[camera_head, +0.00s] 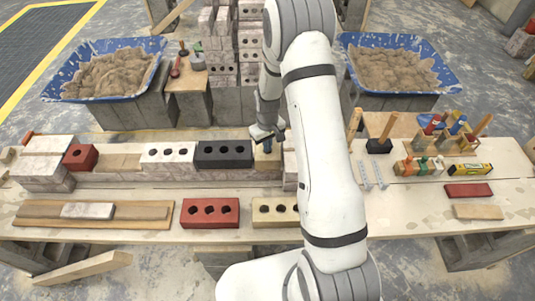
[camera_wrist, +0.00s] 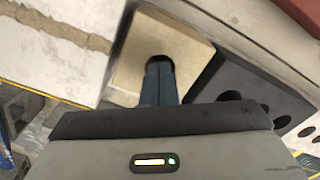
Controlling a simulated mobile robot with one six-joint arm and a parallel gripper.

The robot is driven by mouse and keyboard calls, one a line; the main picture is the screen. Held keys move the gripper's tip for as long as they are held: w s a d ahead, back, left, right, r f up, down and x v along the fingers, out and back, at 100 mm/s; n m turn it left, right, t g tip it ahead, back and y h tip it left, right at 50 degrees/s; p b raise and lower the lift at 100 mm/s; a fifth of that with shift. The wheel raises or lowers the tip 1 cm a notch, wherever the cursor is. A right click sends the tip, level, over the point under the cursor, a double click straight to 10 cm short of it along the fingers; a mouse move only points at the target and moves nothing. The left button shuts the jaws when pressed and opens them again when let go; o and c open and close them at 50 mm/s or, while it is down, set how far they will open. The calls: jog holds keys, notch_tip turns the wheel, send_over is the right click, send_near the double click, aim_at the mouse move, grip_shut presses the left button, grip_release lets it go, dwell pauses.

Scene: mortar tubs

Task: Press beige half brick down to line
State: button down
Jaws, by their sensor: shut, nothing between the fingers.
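The beige half brick (camera_wrist: 187,47) shows in the wrist view, with one dark hole in its top. It sits in the wall row between the black brick (camera_wrist: 262,92) and a pale block (camera_wrist: 60,40). In the head view my arm and gripper mostly hide it, just right of the black brick (camera_head: 224,154). My gripper (camera_wrist: 160,68) is shut and empty, its blue-grey fingertips over the half brick at the hole. I cannot tell whether they touch it. In the head view my gripper (camera_head: 267,146) points down at the row's right end.
The wall row also holds a white brick (camera_head: 169,153) and a red half brick (camera_head: 81,157). A red brick (camera_head: 210,213) and a beige brick (camera_head: 272,211) lie in front. Blue mortar tubs (camera_head: 106,70) and (camera_head: 400,62) stand behind. Tools fill the bench's right side.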

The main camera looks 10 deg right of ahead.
jog(key=shift+r+p, duration=1.25)
jog(key=shift+r, duration=1.25)
jog(key=shift+r, duration=0.1)
jog(key=s+r+m+t, duration=0.1)
jog(key=s+r, duration=0.7)
jog(key=r, duration=0.5)
jog(key=s+r+m+t, duration=0.1)
jog(key=s+r, duration=0.7)
jog(key=r, duration=0.4)
jog(key=s+r+m+t, duration=0.1)
jog(key=s+r, duration=0.2)
jog(key=s, duration=0.7)
jog(key=shift+r+m, duration=0.25)
jog(key=shift+m, duration=0.05)
